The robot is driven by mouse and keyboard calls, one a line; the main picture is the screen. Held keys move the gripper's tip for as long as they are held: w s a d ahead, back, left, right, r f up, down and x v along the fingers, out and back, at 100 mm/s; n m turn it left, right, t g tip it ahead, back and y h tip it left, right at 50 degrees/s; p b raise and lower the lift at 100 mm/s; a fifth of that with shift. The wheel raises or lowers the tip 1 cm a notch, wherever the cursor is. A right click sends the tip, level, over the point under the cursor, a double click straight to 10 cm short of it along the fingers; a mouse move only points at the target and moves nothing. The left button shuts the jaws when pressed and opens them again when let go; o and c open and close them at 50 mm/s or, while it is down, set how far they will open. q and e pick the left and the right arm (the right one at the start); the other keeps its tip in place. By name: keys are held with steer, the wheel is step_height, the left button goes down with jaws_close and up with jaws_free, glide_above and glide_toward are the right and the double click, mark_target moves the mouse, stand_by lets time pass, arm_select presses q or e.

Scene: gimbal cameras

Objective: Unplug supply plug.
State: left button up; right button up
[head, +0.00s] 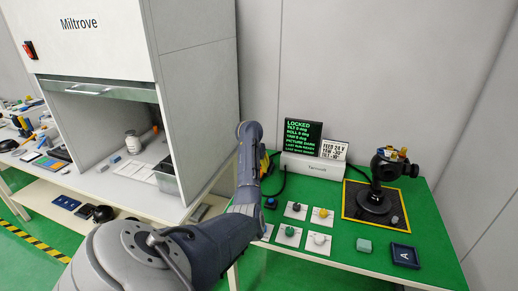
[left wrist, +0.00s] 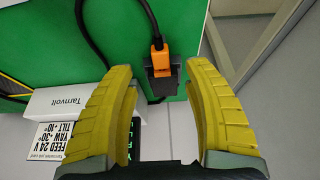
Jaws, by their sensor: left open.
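The supply plug is orange (left wrist: 159,57) with a black cable and sits at a black socket block (left wrist: 163,82) by the green table's edge in the left wrist view. My left gripper (left wrist: 160,68) is open, with one yellow finger on each side of the plug and clear gaps between. In the head view the left gripper (head: 265,163) is at the table's back left, beside the console; its arm and fingers hide the plug there. The white Tarnvolt console (head: 313,169) has a black cable on its left. My right gripper is not in view.
The screen (head: 303,138) reads LOCKED, PICTURE DARK. A card (head: 334,149) reads FEED 24 V. A gimbal camera (head: 375,199) stands on the right of the green table.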

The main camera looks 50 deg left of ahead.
arm_select(q)
steer(key=shift+x, duration=3.6)
jaws_close()
